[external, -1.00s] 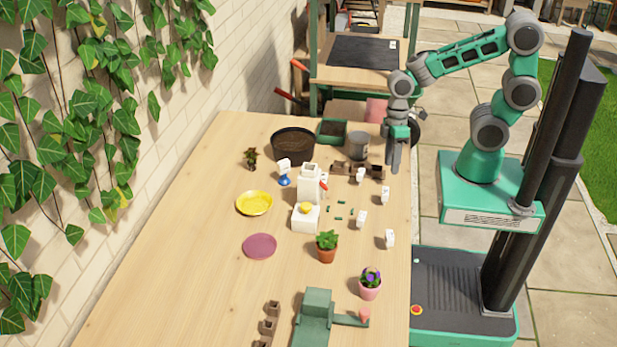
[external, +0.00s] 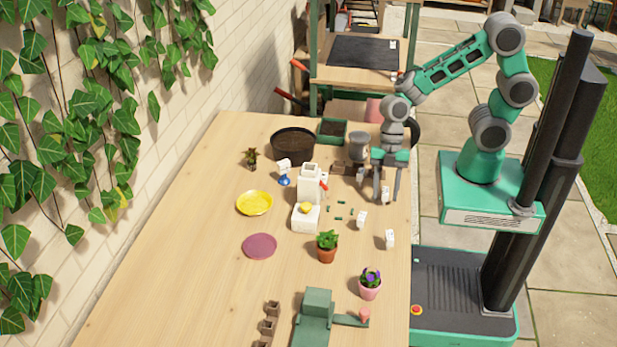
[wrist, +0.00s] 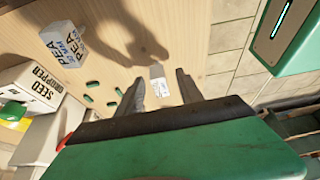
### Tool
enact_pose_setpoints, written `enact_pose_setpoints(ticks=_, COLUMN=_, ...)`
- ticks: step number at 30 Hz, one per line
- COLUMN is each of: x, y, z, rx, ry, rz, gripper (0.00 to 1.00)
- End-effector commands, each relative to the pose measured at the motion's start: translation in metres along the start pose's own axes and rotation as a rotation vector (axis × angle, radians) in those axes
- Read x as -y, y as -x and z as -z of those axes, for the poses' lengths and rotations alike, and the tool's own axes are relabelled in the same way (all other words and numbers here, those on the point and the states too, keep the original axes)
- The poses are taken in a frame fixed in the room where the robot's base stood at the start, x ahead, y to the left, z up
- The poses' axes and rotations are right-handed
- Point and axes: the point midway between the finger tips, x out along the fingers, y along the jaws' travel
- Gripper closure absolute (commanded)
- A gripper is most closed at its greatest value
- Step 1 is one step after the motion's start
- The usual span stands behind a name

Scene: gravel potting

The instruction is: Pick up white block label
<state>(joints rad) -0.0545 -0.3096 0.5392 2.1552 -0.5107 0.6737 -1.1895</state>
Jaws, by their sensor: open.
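Several small white block labels stand on the wooden table. One white block (external: 385,193) is at my gripper (external: 381,198), by the right finger in the external view. In the wrist view a white block (wrist: 159,86) with faint print lies between the two spread fingers of my gripper (wrist: 160,77); I see no contact. A white block reading PEA (wrist: 62,46) stands to the left in the wrist view. Other white blocks (external: 361,219) and (external: 389,238) stand nearer the front in the external view. My gripper is open, pointing down, and empty.
A white box with seed lettering (wrist: 28,84) is at left in the wrist view. Small green pieces (external: 340,218) lie near the blocks. A potted plant (external: 327,247) and a grey metal container (external: 358,148) stand nearby. The table's right edge is close.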

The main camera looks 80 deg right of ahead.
Motion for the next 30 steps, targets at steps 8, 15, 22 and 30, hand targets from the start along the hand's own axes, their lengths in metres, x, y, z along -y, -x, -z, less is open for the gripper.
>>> enact_pose_setpoints(ticks=8, x=-0.0005, y=-0.0002, z=0.0001, rx=0.000, ry=0.000, rz=-0.002, gripper=0.64)
enact_pose_setpoints(ticks=15, x=-0.0006, y=0.0000, z=0.0001, rx=0.000, ry=0.000, rz=-0.002, gripper=0.83)
enact_pose_setpoints(ticks=22, x=-0.0005, y=0.0000, z=0.0001, rx=0.000, ry=0.000, rz=-0.002, gripper=1.00)
enact_pose_setpoints(ticks=30, x=-0.0006, y=0.0001, z=0.0001, rx=0.000, ry=0.000, rz=-0.002, gripper=1.00)
